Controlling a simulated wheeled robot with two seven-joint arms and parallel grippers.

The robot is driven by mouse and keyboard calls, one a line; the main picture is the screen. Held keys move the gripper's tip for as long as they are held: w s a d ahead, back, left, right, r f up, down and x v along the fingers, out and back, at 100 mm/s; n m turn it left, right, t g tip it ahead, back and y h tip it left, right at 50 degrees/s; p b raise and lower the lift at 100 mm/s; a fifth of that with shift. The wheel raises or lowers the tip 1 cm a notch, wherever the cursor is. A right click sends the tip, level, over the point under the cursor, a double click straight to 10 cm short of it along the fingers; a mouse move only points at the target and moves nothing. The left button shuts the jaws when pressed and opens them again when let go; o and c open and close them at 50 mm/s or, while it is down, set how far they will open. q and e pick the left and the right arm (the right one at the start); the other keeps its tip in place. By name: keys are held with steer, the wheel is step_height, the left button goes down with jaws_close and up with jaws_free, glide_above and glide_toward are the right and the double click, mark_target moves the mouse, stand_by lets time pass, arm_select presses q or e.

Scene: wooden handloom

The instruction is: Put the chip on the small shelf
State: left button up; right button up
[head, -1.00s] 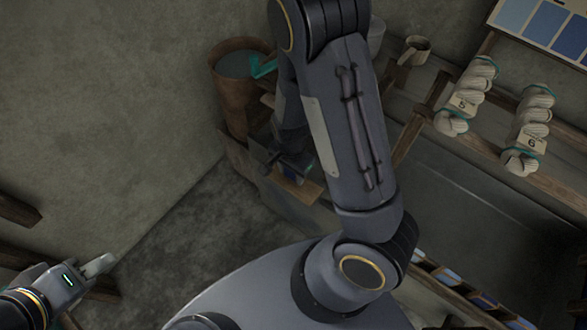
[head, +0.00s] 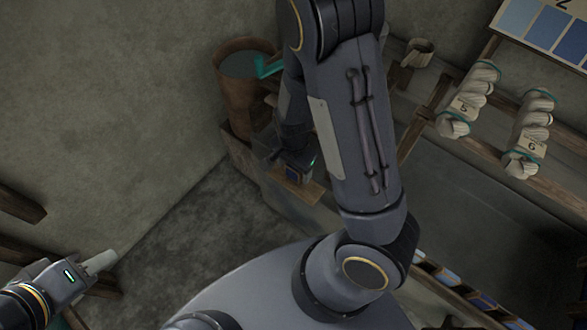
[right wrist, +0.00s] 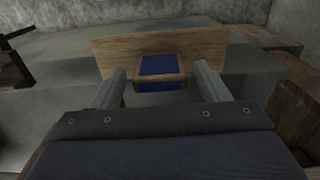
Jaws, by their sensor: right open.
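A chip with dark blue faces and a wooden edge (right wrist: 161,65) rests against or on a wooden board, the small shelf (right wrist: 115,52), in the right wrist view. My right gripper (right wrist: 160,80) is open, its two fingers apart to the left and right of the chip, which lies just beyond or between the tips. I cannot tell whether they touch it. In the head view the shelf (head: 309,190) shows as a pale wooden piece below my right gripper (head: 295,165), with a bit of blue there. My left gripper (head: 100,262) is at the lower left, far from the chip; its finger gap is unclear.
A brown bucket (head: 235,100) with a teal piece at its rim stands behind my right arm. Yarn skeins (head: 529,130) hang on the wooden loom frame at right, below a blue colour card (head: 545,30). The grey floor at left centre is clear.

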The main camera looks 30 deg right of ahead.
step_height(320, 180, up, 10)
steer(key=p, duration=0.3)
steer(key=shift+a, duration=0.1)
steer(key=s+r+n+t+y, duration=0.2)
steer(key=s+r+n, duration=0.4)
steer(key=r, duration=0.2)
steer(key=s+r+n+t+y, duration=0.1)
steer(key=s+r+n+t, duration=0.2)
steer(key=s+r+n, duration=0.2)
step_height(320, 180, up, 4)
steer(key=shift+s+a+f+n+t+y, duration=0.1)
steer(key=shift+s+a+n+t+y, duration=0.2)
steer(key=shift+s+a+n+y, duration=0.15)
